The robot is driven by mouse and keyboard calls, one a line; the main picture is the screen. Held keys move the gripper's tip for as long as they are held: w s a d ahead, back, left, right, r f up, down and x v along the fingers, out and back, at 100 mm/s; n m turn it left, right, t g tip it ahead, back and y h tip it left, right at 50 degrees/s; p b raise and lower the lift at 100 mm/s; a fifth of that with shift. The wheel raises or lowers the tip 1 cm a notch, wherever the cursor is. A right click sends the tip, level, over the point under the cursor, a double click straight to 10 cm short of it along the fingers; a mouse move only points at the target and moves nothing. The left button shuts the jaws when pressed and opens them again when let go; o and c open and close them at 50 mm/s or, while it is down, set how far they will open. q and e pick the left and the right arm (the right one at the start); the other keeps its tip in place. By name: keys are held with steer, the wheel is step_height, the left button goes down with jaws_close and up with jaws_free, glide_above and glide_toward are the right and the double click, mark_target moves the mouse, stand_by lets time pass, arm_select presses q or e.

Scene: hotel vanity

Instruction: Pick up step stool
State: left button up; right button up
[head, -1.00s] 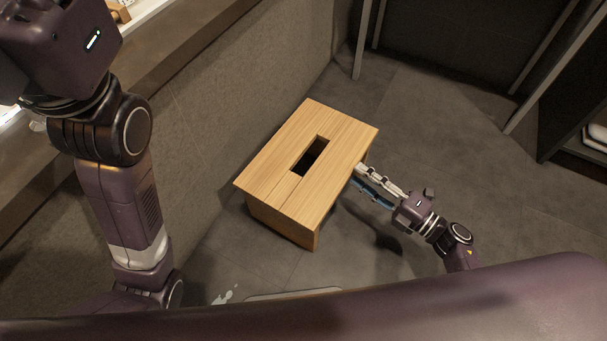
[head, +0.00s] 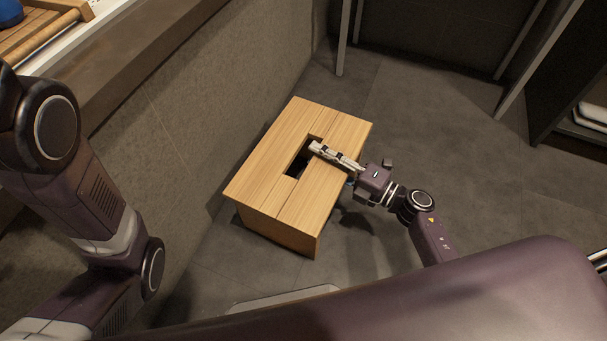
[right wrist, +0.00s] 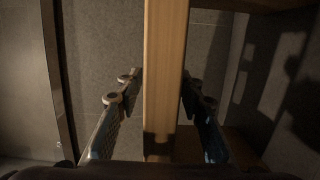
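The wooden step stool (head: 262,163) stands on the grey floor beside the wall, its top facing up with a dark slot in the middle. My right gripper (head: 318,150) comes from the right at the stool's top board. One pale finger lies over the top and reaches the slot; the other is hidden below the board. In the right wrist view the board's edge (right wrist: 165,80) runs between the two fingers of the right gripper (right wrist: 162,72). The fingers look spread around it; firm contact cannot be made out. My left gripper is out of view; only its arm shows.
A rough grey wall (head: 220,90) with a counter ledge rises left of the stool. A dark shelf (head: 570,110) with white folded items stands at the right, and metal legs (head: 345,40) stand behind. The floor right of the stool is free.

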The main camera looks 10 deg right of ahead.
steer(key=shift+w+a, duration=0.15)
jaws_close()
stand_by(0.4)
steer(key=shift+r, duration=0.25)
